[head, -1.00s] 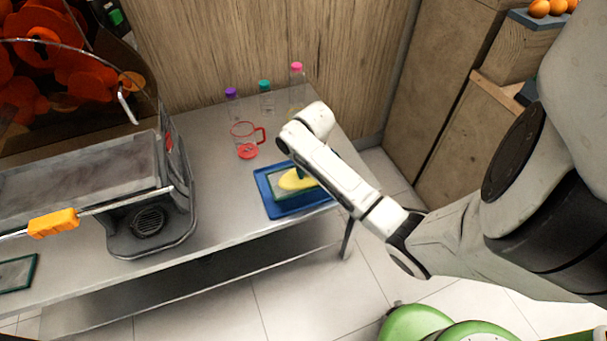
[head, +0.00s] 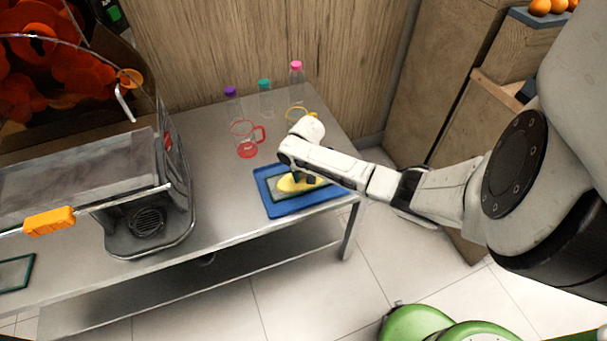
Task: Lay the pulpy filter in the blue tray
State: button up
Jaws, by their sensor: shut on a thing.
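The blue tray (head: 322,205) lies on the right end of the metal table. The pulpy filter (head: 283,196) is a flat piece with a dark green edge and a yellow mound on it. It is inside the tray's outline, low over the tray or resting on it; I cannot tell which. My gripper (head: 304,178) is at the yellow mound, with its dark fingers partly hidden under my wrist. It appears shut on the filter, but the contact itself is not clear. My wrist and forearm cover the filter's right side.
A red-rimmed jug (head: 245,140) stands behind the tray, with several capped bottles near the wall. A yellow-rimmed vessel (head: 301,112) is partly behind my wrist. The juicer (head: 150,215) fills the table's left. Another green-edged panel (head: 16,272) lies at far left.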

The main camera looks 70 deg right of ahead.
jog(key=shift+f, duration=0.15)
jog(key=o, duration=1.1)
